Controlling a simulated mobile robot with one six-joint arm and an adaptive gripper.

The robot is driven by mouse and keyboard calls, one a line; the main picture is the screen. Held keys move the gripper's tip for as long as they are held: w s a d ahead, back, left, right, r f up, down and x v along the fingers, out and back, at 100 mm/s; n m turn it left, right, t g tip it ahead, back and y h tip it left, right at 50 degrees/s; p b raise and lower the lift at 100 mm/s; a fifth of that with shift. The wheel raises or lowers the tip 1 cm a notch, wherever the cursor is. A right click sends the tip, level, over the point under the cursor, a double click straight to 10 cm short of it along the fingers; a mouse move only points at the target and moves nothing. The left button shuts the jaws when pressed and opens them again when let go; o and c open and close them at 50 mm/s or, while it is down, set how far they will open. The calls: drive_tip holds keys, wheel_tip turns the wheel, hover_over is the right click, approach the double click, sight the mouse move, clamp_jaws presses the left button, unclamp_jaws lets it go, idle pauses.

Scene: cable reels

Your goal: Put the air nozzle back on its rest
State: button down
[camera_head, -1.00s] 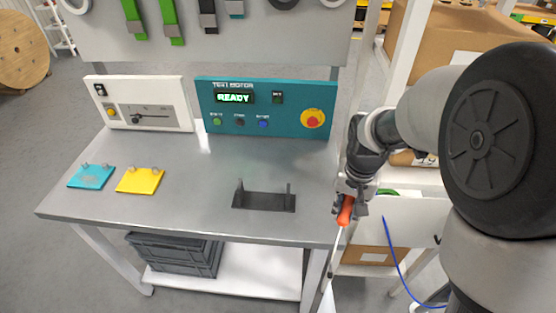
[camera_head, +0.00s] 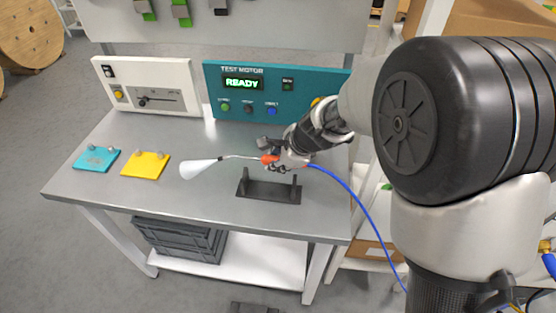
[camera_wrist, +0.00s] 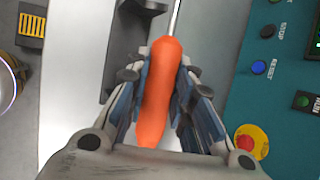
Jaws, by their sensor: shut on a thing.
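The air nozzle has an orange handle (camera_wrist: 160,92), a thin metal tube and a white cone tip (camera_head: 199,168). My gripper (camera_head: 283,159) is shut on the orange handle, one finger on each side in the wrist view. The nozzle lies roughly level, its cone pointing left, and a blue hose (camera_head: 345,190) trails from its right end. The rest is a dark bracket (camera_head: 268,190) with two upright posts on the bench. The gripper and nozzle appear above and just behind it in the head view. The wrist view shows part of a dark bracket (camera_wrist: 112,62) beside the handle.
The teal test-motor panel (camera_head: 270,92) and a white panel (camera_head: 148,86) stand along the bench's back. Teal (camera_head: 97,158) and yellow (camera_head: 145,165) plates lie at left. Bare bench top (camera_head: 180,200) surrounds the rest. A grey crate (camera_head: 180,238) sits below.

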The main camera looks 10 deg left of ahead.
drive_tip(key=shift+f+b, duration=1.45)
drive_tip(key=shift+f, duration=0.2)
drive_tip(key=shift+f, duration=0.3)
drive_tip(key=shift+f+b, duration=1.05)
drive_tip(key=shift+b, duration=0.15)
drive_tip(key=shift+f, duration=0.15)
drive_tip(key=shift+f+b, duration=0.9)
drive_tip(key=shift+b, duration=0.05)
drive_tip(key=c, duration=1.3)
unclamp_jaws()
